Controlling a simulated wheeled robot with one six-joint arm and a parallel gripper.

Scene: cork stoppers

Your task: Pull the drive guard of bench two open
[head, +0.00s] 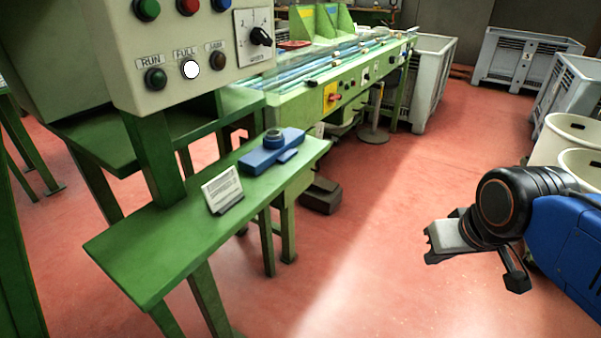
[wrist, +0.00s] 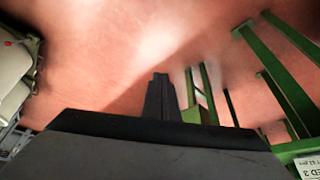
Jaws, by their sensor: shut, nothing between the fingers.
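My gripper (head: 450,238) hangs over the open floor at the right of the head view, well apart from the benches. In the wrist view its fingers (wrist: 159,98) are together, with nothing between them. A green bench with blue rollers (head: 345,65) stands at the back centre, with a yellow panel and a red switch (head: 332,97) on its near side. I cannot make out which bench is bench two, nor a drive guard or its handle.
A grey control box (head: 215,50) stands over a green side table (head: 200,225) at the left; the table bears a card (head: 222,188) and a blue device (head: 272,152). Grey crates (head: 520,57) and pale tubs (head: 575,130) stand at the right. The red floor between is clear.

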